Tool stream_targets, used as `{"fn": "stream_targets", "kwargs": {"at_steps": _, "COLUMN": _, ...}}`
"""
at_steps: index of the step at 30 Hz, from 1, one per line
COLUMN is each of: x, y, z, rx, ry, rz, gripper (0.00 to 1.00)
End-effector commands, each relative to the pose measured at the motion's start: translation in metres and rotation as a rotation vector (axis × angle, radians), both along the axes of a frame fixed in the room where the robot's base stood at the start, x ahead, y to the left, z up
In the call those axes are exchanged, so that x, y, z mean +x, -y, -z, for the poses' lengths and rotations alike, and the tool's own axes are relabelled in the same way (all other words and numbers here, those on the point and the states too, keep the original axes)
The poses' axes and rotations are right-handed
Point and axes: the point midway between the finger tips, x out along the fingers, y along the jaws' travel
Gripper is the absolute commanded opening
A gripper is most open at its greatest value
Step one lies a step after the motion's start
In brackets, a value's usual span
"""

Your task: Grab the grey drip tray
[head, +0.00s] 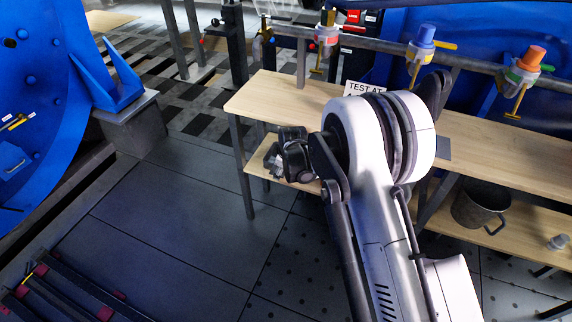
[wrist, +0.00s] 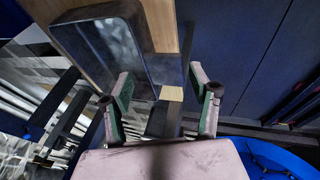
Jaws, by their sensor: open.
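The grey drip tray (wrist: 150,62) shows in the wrist view as a shallow, dark grey, round-cornered tray on a wooden shelf, at upper left of centre. My gripper (wrist: 161,84) is open, its two green-padded fingers spread at the tray's near end. The tray's near corner reaches toward the gap between the fingertips; I cannot tell whether they touch it. In the head view my gripper (head: 272,160) is at the left end of the bench's lower shelf, and I cannot make out the tray there.
The wooden bench (head: 270,95) has a pipe with several coloured valves along its back. A metal pot (head: 478,208) stands on the lower shelf at right. A bench leg (head: 241,165) is close to my gripper. The dark floor (head: 175,215) at left is clear.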

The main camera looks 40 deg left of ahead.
Motion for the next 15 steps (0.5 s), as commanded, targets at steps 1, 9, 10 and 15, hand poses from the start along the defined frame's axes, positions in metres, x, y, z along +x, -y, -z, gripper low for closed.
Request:
{"fn": "stream_targets", "kwargs": {"at_steps": 1, "x": 0.001, "y": -0.002, "z": 0.008, "rx": 0.0, "ry": 0.0, "rz": 0.0, "gripper": 0.57}}
{"fn": "stream_targets", "kwargs": {"at_steps": 9, "x": 0.008, "y": -0.014, "z": 0.04, "rx": 0.0, "ry": 0.001, "rz": 0.0, "gripper": 0.57}}
{"fn": "stream_targets", "kwargs": {"at_steps": 10, "x": 0.008, "y": -0.015, "z": 0.042, "rx": 0.0, "ry": 0.001, "rz": 0.0, "gripper": 0.57}}
{"fn": "stream_targets", "kwargs": {"at_steps": 15, "x": 0.008, "y": -0.015, "z": 0.041, "rx": 0.0, "ry": 0.001, "rz": 0.0, "gripper": 0.57}}
